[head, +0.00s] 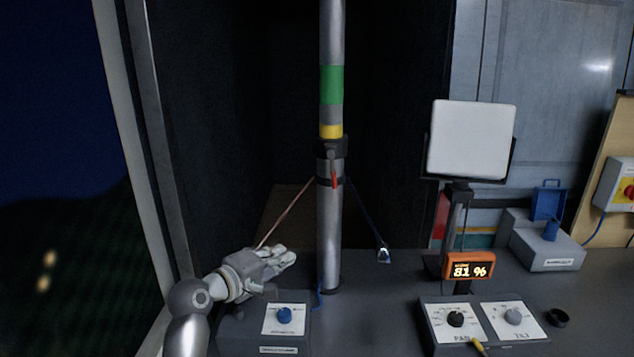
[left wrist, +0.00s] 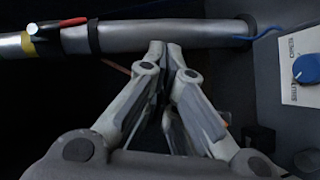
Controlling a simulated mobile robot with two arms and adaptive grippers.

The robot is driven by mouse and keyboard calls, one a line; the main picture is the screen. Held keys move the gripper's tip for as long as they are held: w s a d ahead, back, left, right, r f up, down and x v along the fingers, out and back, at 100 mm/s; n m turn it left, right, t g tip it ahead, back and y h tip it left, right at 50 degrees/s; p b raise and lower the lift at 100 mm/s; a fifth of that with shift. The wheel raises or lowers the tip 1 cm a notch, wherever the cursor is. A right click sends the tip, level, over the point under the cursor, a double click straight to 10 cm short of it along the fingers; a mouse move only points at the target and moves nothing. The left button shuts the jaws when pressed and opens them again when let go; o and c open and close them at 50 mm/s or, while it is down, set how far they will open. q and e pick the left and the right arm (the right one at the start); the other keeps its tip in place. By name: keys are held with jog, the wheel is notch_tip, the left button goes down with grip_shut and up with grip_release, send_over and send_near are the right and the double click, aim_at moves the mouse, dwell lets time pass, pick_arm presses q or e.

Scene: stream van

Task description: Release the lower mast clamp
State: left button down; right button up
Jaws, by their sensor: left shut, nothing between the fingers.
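The mast (head: 330,235) stands upright, with a green band and a yellow band on it. The dark lower mast clamp (head: 331,148) sits around it just below the yellow band, with a red lever (head: 334,178) hanging down its front. My left gripper (head: 291,256) is shut and empty, to the left of the mast's lower part and below the clamp. In the left wrist view the fingertips (left wrist: 165,46) are close to the mast (left wrist: 175,35); whether they touch it I cannot tell. The clamp's red lever (left wrist: 73,21) shows there at upper left. My right gripper is out of view.
A box with a blue knob (head: 284,315) stands below my left gripper. A control box with two knobs (head: 456,319), an orange display reading 81 % (head: 469,266) and a white panel (head: 471,140) are at right. Thin lines run down from the mast to both sides.

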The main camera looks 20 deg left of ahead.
pick_arm(q)
jog(key=w+a+r+n+t, duration=0.2)
jog(key=w+a+r+n, duration=0.1)
jog(key=r, duration=0.7)
jog(key=shift+w+t+h, duration=0.3)
jog(key=shift+w+t, duration=0.1)
jog(key=shift+a, duration=0.1)
jog(key=s+d+p+x, duration=0.1)
jog(key=p+x, duration=0.3)
jog(key=x, duration=0.9)
jog(key=shift+d+r, duration=0.2)
jog(key=shift+d, duration=0.6)
